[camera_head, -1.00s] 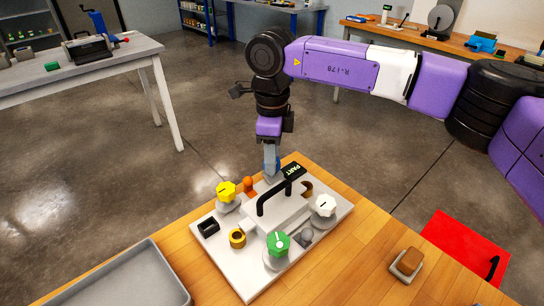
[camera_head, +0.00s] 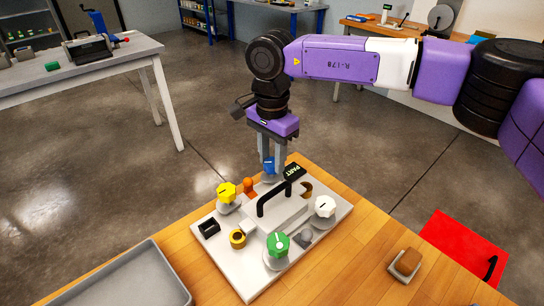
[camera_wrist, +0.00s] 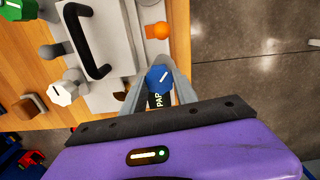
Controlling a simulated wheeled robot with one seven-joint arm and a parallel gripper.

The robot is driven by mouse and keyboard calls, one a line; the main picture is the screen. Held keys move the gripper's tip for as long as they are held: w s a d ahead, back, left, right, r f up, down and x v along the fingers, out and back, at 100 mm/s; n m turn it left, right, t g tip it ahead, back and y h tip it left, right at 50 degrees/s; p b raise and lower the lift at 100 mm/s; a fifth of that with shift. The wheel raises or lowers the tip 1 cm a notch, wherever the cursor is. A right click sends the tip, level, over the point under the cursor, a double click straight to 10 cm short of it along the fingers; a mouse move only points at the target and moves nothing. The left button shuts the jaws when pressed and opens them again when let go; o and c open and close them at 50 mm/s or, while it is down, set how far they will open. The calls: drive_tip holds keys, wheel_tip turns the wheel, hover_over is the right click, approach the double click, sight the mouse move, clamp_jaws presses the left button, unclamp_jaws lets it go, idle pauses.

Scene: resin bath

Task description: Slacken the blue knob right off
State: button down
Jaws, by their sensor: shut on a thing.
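The blue knob (camera_head: 269,164) stands at the far corner of the white fixture plate (camera_head: 205,258). It also shows in the wrist view (camera_wrist: 158,78), with a white pointer line on its top. My gripper (camera_head: 271,165) points straight down over it, and its two fingers close on the knob from both sides. The wrist view shows my gripper (camera_wrist: 160,82) with one finger on each side of the knob. The knob's base is partly hidden by the fingers and the black PART label.
A yellow knob (camera_head: 226,190), a green knob (camera_head: 278,243) and a white knob (camera_head: 325,205) stand on the plate. A black handle (camera_head: 268,198) rises mid-plate, with an orange peg (camera_head: 249,185) near my gripper. A grey tray (camera_head: 125,280) lies left, a brown-topped block (camera_head: 406,264) right.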

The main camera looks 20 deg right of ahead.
sight(272, 162)
drive_tip(key=n, duration=0.4)
drive_tip(key=shift+r, duration=0.1)
drive_tip(key=shift+n+p, duration=0.4)
drive_tip(key=shift+n, duration=1.7)
drive_tip(key=c, duration=0.9)
unclamp_jaws()
drive_tip(key=shift+c, duration=0.2)
wheel_tip(272, 162, up, 8)
drive_tip(key=shift+f, duration=0.15)
